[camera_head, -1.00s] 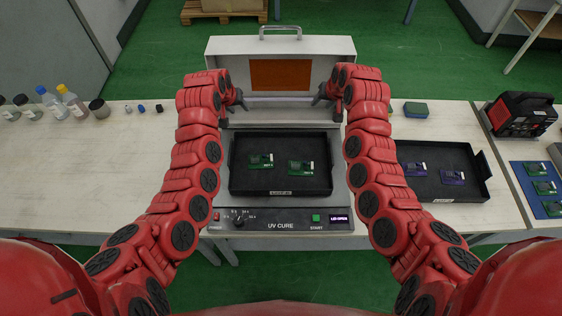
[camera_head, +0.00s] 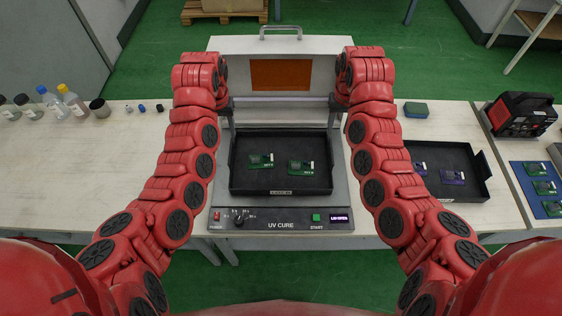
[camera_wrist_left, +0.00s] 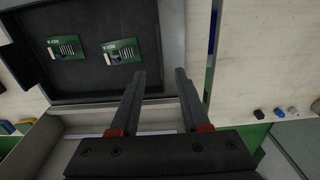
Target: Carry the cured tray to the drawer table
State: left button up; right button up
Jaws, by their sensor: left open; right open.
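The black tray (camera_head: 250,182) lies flat in the open UV cure unit and holds two green circuit boards (camera_head: 301,167). It also shows in the left wrist view (camera_wrist_left: 130,22). My left gripper (camera_head: 226,107) is open and empty near the tray's far left corner. In the left wrist view its fingers (camera_wrist_left: 161,74) appear on either side of the line of the tray's side wall; their height above it is unclear. My right gripper (camera_head: 336,104) is near the far right corner, open, partly hidden by its arm. I cannot identify the drawer table.
The UV cure unit (camera_head: 280,215) has its lid (camera_head: 225,46) raised behind the tray. A second black tray (camera_head: 470,192) with purple boards lies to the right, partly behind my right arm.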

aim_at(231, 152)
pick_arm(q)
notch_tip(231, 152, down, 2)
jog(key=shift+d+f, duration=0.1)
jog(key=shift+f, duration=0.6)
pick_arm(e)
notch_tip(231, 152, down, 4)
jog(key=shift+r, duration=0.25)
pick_arm(q)
notch_tip(231, 152, down, 11)
jog(key=shift+f, duration=0.2)
pick_arm(e)
notch_tip(231, 152, down, 11)
jog(key=shift+f, duration=0.15)
pick_arm(q)
grip_shut()
pick_arm(e)
grip_shut()
